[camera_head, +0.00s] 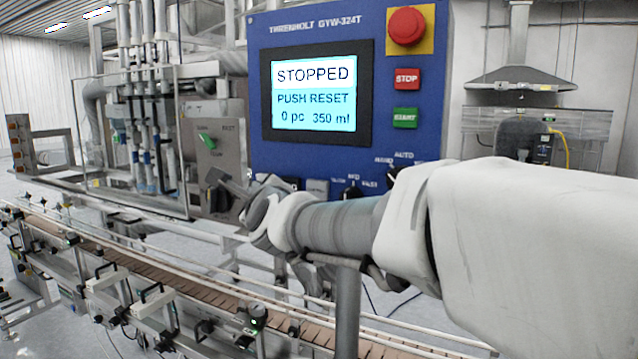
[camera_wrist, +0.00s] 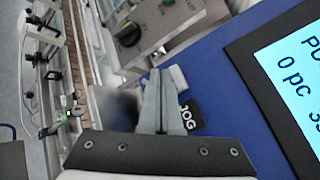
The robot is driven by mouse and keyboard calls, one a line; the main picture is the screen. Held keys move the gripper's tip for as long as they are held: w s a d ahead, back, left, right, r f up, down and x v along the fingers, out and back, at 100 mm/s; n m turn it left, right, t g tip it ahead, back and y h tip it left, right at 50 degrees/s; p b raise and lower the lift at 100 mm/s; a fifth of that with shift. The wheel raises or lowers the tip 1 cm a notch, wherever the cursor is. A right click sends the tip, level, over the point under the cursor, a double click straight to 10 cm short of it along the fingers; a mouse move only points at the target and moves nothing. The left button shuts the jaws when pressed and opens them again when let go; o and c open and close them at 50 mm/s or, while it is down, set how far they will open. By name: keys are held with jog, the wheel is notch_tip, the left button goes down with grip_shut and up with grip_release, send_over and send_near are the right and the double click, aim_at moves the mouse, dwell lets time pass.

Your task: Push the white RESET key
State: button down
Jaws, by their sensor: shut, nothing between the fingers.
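The white RESET key, its lettering not readable, shows as a small pale block in the wrist view (camera_wrist: 178,77), just beyond the black JOG key (camera_wrist: 188,115). In the head view a pale key (camera_head: 262,177) shows at the lower left of the blue panel, partly crowded by my wrist. My gripper (camera_head: 217,178) is shut and empty at the panel's lower left corner. In the wrist view its fingertips (camera_wrist: 155,74) lie just left of the white key. Whether they touch it I cannot tell. The panel screen (camera_head: 316,92) reads STOPPED, PUSH RESET.
On the blue panel (camera_head: 265,40) sit a red emergency button (camera_head: 406,25), a red STOP key (camera_head: 406,79), a green START key (camera_head: 405,117) and black selector knobs below the screen. The conveyor (camera_head: 170,279) runs below.

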jog(key=shift+w, duration=0.15)
dwell(0.4)
jog(key=shift+w+d+f+b, duration=0.1)
jog(key=shift+w+b, duration=0.05)
jog(key=shift+b, duration=0.25)
jog(key=shift+w, duration=0.15)
jog(key=shift+w+d+b, duration=0.25)
jog(key=shift+w+b, duration=0.15)
jog(key=shift+b, duration=0.1)
dwell(0.3)
jog(key=shift+s+a, duration=0.1)
jog(key=shift+s, duration=0.05)
jog(key=shift+s+a, duration=0.2)
jog(key=shift+s, duration=0.45)
jog(key=shift+p, duration=0.3)
